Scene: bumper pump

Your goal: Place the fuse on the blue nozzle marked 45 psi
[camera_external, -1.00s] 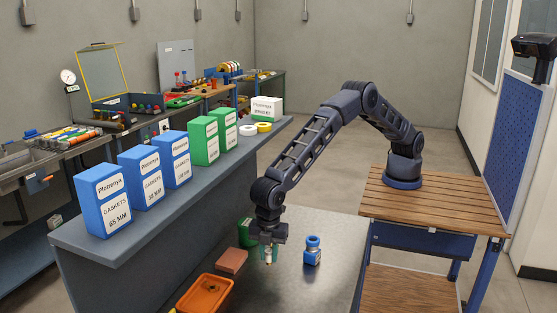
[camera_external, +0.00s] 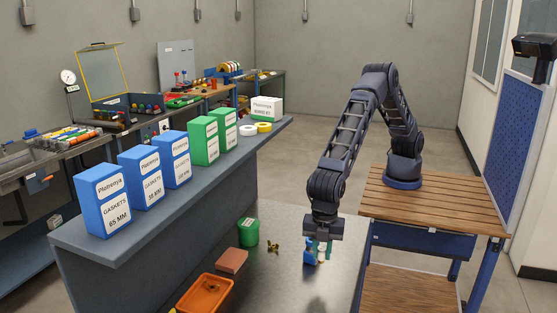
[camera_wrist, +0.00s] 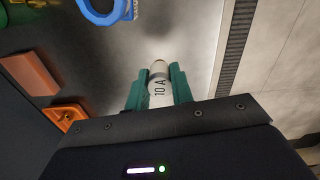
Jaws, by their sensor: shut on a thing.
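My gripper (camera_external: 319,238) is shut on a fuse, a pale cylinder marked 10 A (camera_wrist: 160,84), held between green fingers in the wrist view. In the external view the fuse (camera_external: 322,254) hangs below the fingers. The blue nozzle (camera_external: 309,251) stands on the grey table right beside the fuse, on its left, and is partly hidden by the gripper. The nozzle also shows cut off at the top of the wrist view as a blue ring (camera_wrist: 88,14), apart from the fuse. No psi marking can be read.
A green container (camera_external: 248,233), a small brass-coloured part (camera_external: 273,246), a reddish-brown block (camera_external: 232,261) and an orange tray (camera_external: 190,302) lie to the left on the table. A shelf (camera_external: 165,222) with gasket boxes stands further left. The table's front middle is clear.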

